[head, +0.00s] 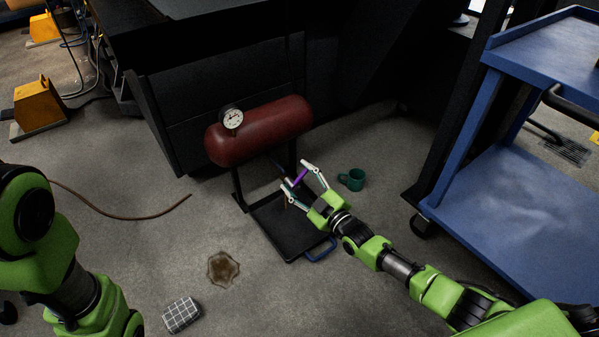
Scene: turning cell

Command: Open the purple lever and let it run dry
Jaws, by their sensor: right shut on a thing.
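A dark red tank (262,130) with a round white pressure gauge (232,119) stands on black legs in front of the dark machine. A purple lever (298,178) sits below the tank's right part. My right gripper (297,181) is shut on the purple lever, its fingers on either side of it. A black drip tray (278,228) with a blue handle (321,250) lies on the floor under the lever.
A green mug (352,179) stands on the floor right of my right gripper. A blue cart (520,210) bounds the right. A brown hose (120,216) lies at left.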

